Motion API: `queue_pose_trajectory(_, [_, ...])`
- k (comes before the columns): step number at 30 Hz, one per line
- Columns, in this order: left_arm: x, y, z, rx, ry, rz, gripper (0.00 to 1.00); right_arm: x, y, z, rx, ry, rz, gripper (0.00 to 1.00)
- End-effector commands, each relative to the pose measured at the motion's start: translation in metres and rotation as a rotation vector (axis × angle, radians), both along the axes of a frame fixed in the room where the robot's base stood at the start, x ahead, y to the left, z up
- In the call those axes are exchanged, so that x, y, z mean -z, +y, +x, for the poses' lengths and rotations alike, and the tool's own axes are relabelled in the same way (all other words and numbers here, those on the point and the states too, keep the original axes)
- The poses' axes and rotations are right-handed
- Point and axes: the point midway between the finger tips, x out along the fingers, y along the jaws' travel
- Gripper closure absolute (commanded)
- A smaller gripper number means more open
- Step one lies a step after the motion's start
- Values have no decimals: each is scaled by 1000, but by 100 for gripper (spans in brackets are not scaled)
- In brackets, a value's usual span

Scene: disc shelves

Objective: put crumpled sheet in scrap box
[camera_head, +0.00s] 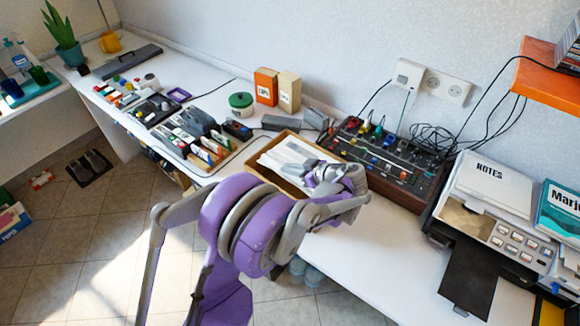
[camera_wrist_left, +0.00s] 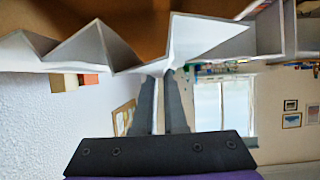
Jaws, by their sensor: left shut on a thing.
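My left gripper (camera_head: 308,172) reaches over the right side of an open tan box (camera_head: 250,162) on the desk, and its fingers are partly hidden by the wrist. White paper (camera_head: 280,157) shows inside the box. In the left wrist view the fingers (camera_wrist_left: 162,76) are shut on the edge of a white, zigzag-folded sheet (camera_wrist_left: 90,47), which spans the top of the picture. A brown surface lies beyond the sheet. I cannot tell whether the sheet rests on the box or hangs just above it. My right gripper is out of view.
A mixer panel (camera_head: 385,160) with cables stands right of the box, then a printer (camera_head: 490,205) with a notes pad. Card racks (camera_head: 205,145), a green tin (camera_head: 241,104) and two cartons (camera_head: 277,88) stand left and behind. The front desk strip (camera_head: 360,260) is clear.

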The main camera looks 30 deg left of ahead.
Motion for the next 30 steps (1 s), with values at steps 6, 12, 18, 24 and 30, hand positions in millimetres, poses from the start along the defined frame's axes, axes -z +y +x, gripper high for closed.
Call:
queue_pose_trajectory(6, [-1, 0, 0, 0, 0, 0, 100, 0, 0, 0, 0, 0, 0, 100])
queue_pose_trajectory(12, [-1, 0, 0, 0, 0, 0, 100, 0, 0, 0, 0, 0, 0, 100])
queue_pose_trajectory(18, [-1, 0, 0, 0, 0, 0, 56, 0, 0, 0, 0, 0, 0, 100])
queue_pose_trajectory(24, [-1, 0, 0, 0, 0, 0, 56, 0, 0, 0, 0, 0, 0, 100])
queue_pose_trajectory(30, [-5, 0, 0, 0, 0, 0, 56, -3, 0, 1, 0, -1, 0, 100])
